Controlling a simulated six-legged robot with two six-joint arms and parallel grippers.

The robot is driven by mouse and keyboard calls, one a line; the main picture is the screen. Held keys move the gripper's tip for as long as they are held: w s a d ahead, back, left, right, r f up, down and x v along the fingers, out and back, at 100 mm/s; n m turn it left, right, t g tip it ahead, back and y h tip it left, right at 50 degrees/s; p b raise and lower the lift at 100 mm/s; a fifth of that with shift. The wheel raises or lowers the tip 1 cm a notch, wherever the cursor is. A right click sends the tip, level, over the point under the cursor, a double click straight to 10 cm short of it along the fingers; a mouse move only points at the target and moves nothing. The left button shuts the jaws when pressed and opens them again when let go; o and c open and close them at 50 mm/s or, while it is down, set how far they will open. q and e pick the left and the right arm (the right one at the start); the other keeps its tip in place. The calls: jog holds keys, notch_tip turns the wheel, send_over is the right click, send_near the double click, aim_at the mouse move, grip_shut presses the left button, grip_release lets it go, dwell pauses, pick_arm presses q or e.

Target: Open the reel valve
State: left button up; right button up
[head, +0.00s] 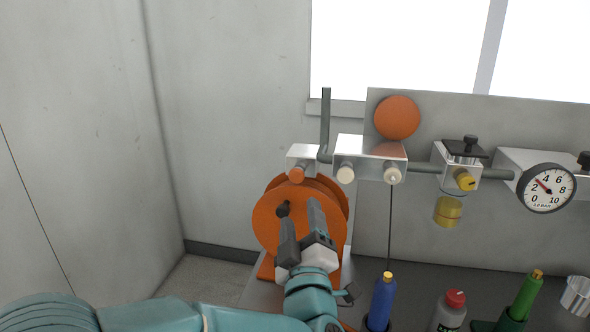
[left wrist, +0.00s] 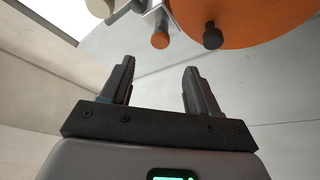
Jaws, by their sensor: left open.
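A silver block (head: 303,160) with a small round orange knob (head: 297,175) on its front, which looks like the reel valve, sits just above the orange reel (head: 268,222). My left gripper (head: 302,215) is open and empty in front of the reel, below the knob. In the left wrist view the orange knob (left wrist: 160,39) lies beyond the gap between my open fingers (left wrist: 158,75), apart from them. The reel's dark handle (left wrist: 212,37) is just right of it; one finger overlaps close to this handle in the head view. I cannot tell the valve's setting. My right gripper is not in view.
Right of the valve are a silver block with two pale knobs (head: 345,173), a yellow-knobbed regulator (head: 462,165) and a pressure gauge (head: 546,188). A blue bottle (head: 382,302), a red-capped bottle (head: 450,312) and a green bottle (head: 526,295) stand on the bench. Left of the reel is bare wall.

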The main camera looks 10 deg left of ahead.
aim_at(294, 176)
pick_arm(q)
jog(key=p+x, duration=0.3)
jog(key=x, duration=0.9)
jog(key=shift+w, duration=0.3)
grip_shut()
jog(key=shift+s+f+b, duration=0.2)
jog(key=shift+s+b, duration=0.35)
jog(key=shift+b, duration=0.7)
jog(key=shift+s+r, duration=0.15)
jog(key=shift+r, duration=0.15)
grip_release()
